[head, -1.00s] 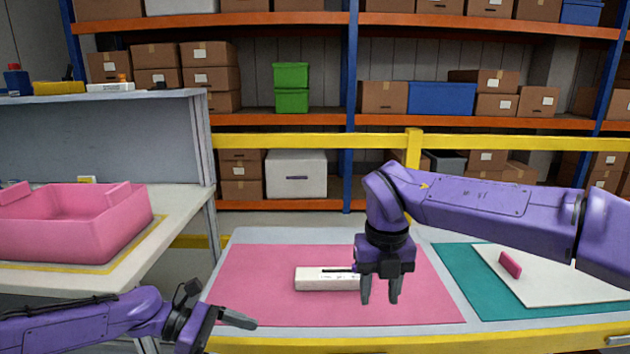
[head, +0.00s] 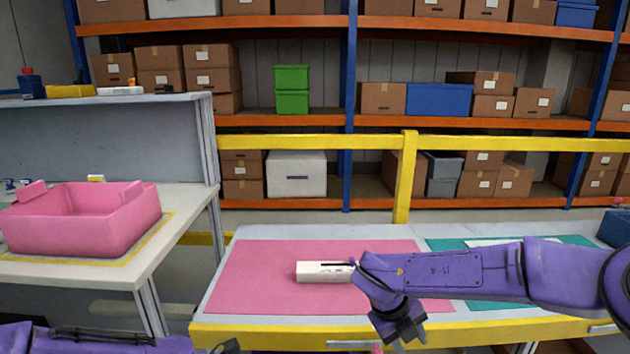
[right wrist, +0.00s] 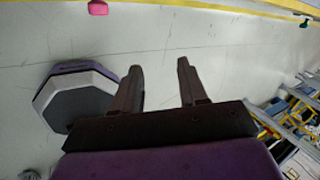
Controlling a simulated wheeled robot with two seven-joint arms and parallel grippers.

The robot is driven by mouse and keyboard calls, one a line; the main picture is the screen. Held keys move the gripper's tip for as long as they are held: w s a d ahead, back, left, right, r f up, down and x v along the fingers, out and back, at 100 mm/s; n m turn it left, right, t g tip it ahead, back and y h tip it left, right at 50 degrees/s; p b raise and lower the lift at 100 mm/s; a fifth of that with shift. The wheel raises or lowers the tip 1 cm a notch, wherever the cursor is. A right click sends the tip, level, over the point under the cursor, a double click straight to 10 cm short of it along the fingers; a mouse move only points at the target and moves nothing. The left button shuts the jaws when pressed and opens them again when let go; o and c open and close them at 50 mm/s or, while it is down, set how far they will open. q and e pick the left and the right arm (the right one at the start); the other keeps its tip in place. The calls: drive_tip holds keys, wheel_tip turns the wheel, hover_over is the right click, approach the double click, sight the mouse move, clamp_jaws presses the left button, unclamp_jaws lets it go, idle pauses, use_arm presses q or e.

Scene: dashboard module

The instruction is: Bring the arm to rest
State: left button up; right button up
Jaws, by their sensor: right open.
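My right gripper (head: 400,332) is open and empty. It hangs at the table's front edge in the head view, and its two parted fingers show in the right wrist view (right wrist: 160,80) with bare floor beyond them. My right arm crosses in front of the table's right side. My left gripper (head: 230,346) is only a dark tip at the bottom edge of the head view; its jaws cannot be judged. A white module (head: 322,271) with a dark strip lies on the pink mat (head: 250,285), its right end close to my right arm in the picture.
A pink bin (head: 85,230) stands on the left bench. The table's yellow front edge (head: 270,338) lies below the mat. A teal mat (head: 440,243) and white sheet (head: 490,242) are partly hidden by my right arm. A small pink object (right wrist: 97,7) shows in the right wrist view.

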use_arm(q)
drive_tip(key=s+a+f+m+y+p, duration=0.4)
drive_tip(key=s+f+y, duration=0.3)
drive_tip(key=s+f, duration=0.75)
use_arm(e)
drive_tip(key=s+d+f+n+t+h, duration=0.2)
drive_tip(key=s+d+f+n, duration=0.25)
drive_tip(key=f+n, duration=0.2)
drive_tip(key=s+d+f+n+t+h, duration=0.2)
drive_tip(key=s+d+f+n, duration=0.3)
drive_tip(key=f, duration=0.3)
use_arm(q)
drive_tip(key=s+a+r+m+t+y+p, duration=0.2)
drive_tip(key=s+a+m+y, duration=0.5)
drive_tip(key=s+a, duration=0.4)
drive_tip(key=a+r, duration=0.1)
drive_tip(key=a, duration=0.3)
drive_tip(key=shift+s+a+r+t, duration=0.25)
drive_tip(key=shift+s+t, duration=0.05)
use_arm(e)
drive_tip(key=s+d+f+n+y, duration=0.1)
drive_tip(key=s+f+n+y, duration=0.1)
drive_tip(key=s+n, duration=0.5)
drive_tip(key=s+d+f+n+g+y, duration=0.1)
drive_tip(key=s+f+n+y, duration=0.2)
drive_tip(key=s+n, duration=0.4)
drive_tip(key=s+f, duration=0.1)
drive_tip(key=s, duration=0.6)
drive_tip(key=shift+s+f+y, duration=0.3)
drive_tip(key=shift+s+f, duration=0.1)
